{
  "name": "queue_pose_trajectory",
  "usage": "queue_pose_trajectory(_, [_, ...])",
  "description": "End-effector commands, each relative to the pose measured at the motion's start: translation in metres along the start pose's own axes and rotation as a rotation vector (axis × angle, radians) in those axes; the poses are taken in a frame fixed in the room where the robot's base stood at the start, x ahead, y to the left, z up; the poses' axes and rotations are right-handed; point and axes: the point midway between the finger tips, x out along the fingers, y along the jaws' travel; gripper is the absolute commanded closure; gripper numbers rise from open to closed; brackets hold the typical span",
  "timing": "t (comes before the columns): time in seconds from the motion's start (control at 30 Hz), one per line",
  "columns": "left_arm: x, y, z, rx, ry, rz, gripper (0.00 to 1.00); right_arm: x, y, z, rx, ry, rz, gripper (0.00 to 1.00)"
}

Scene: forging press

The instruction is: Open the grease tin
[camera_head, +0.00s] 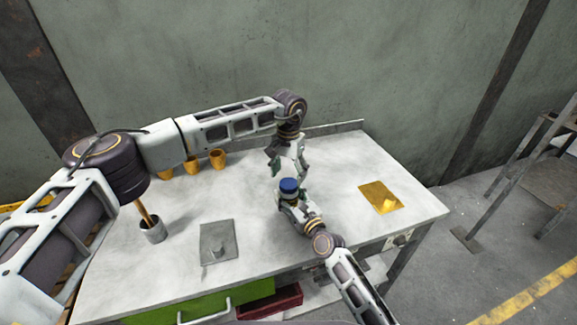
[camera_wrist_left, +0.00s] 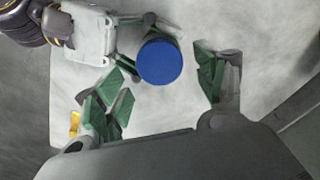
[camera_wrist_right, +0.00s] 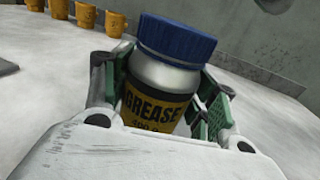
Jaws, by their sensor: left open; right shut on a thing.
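The grease tin (camera_wrist_right: 155,105) is a silver jar with a black and yellow "GREASE" label and a ribbed blue lid (camera_wrist_right: 177,38). The lid is on the tin. My right gripper (camera_wrist_right: 160,100) is shut around the tin's body, and the tin looks about upright to the table. In the head view the blue lid (camera_head: 289,185) shows above my right gripper (camera_head: 288,195). My left gripper (camera_head: 287,172) is open above the lid and points down. In the left wrist view the lid (camera_wrist_left: 159,62) lies between the spread green fingers of my left gripper (camera_wrist_left: 160,85), apart from both.
The pale worktable (camera_head: 150,270) bears several orange mugs (camera_head: 217,159) at the back, a metal cup (camera_head: 152,230) with a handle in it, a grey plate (camera_head: 218,241) and a yellow sheet (camera_head: 381,197) at the right. A wall stands behind. Table around the tin is clear.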

Motion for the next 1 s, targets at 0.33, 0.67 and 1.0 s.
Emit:
queue_pose_trajectory(0.33, [0.032,0.0,0.0,0.0,0.0,0.001,0.29,0.0,0.0,-0.001,0.0,0.001,-0.001,1.0])
queue_pose_trajectory(0.67, [0.036,0.0,0.0,0.0,0.0,0.0,0.29,0.0,0.0,-0.001,0.0,0.001,0.0,1.0])
queue_pose_trajectory(1.0, [0.036,0.0,0.0,0.0,0.0,0.0,0.63,0.0,0.0,-0.001,0.0,0.001,0.0,1.0])
